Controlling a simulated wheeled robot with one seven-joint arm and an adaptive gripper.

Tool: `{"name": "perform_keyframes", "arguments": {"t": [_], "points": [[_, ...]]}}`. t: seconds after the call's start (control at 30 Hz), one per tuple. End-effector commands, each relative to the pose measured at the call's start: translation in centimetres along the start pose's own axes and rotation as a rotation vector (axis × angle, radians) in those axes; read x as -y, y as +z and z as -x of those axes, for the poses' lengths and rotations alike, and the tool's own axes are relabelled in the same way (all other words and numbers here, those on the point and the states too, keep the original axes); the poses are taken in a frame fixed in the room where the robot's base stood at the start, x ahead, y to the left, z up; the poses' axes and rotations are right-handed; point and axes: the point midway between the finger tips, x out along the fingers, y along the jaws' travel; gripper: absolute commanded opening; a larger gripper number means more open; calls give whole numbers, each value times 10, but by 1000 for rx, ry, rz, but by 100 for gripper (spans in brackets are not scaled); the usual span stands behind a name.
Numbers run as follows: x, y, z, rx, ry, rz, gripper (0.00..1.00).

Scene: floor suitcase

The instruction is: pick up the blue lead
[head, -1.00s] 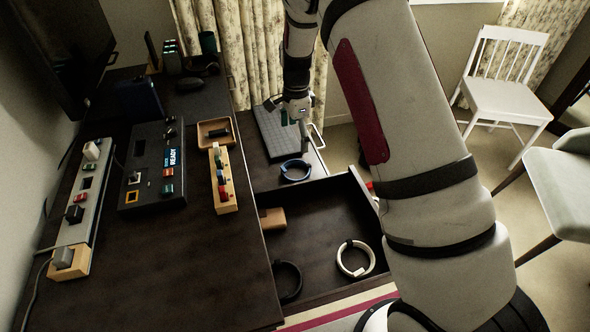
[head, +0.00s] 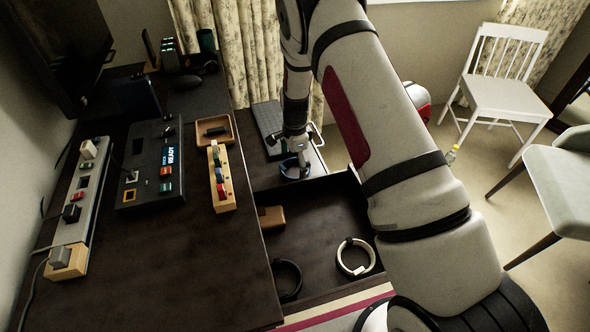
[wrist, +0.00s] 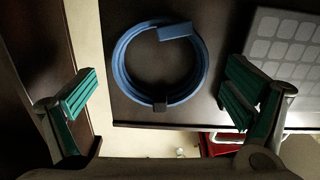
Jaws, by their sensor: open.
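The blue lead (wrist: 121,65) is a coiled ring with a blue plug block at its top and a dark clip at its bottom. In the wrist view it lies on a dark surface, between my open fingers in the picture and touching neither. In the head view the blue lead (head: 291,174) sits at the far end of the drawer area, partly hidden by my gripper. My gripper (head: 293,157) is right above it and empty. Its green-padded fingers (wrist: 158,100) are spread wide in the wrist view.
A grey keyboard-like pad (head: 268,122) lies just beyond the lead. The open drawer (head: 320,222) holds a white coil (head: 343,262), a black coil (head: 297,279) and a tan block (head: 272,217). The desk (head: 190,270) with power strip and panels is at left; chairs stand at right.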

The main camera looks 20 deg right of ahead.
Motion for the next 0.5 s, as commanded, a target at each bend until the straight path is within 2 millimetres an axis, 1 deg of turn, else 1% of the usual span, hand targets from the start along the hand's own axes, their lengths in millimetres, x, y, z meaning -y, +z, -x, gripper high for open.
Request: {"name": "perform_keyframes", "arguments": {"t": [0.03,0.1,0.3,0.33,0.37,0.4,0.47,0.5], "points": [[0,0,-8,0,2,0,96],[0,0,-13,0,0,0,96],[0,0,-13,0,-1,0,96],[0,0,-13,0,-1,0,93],[0,0,-13,0,-1,0,86],[0,0,-13,0,-1,0,77],[0,0,-13,0,-1,0,64],[0,0,-13,0,-1,0,55]]}}
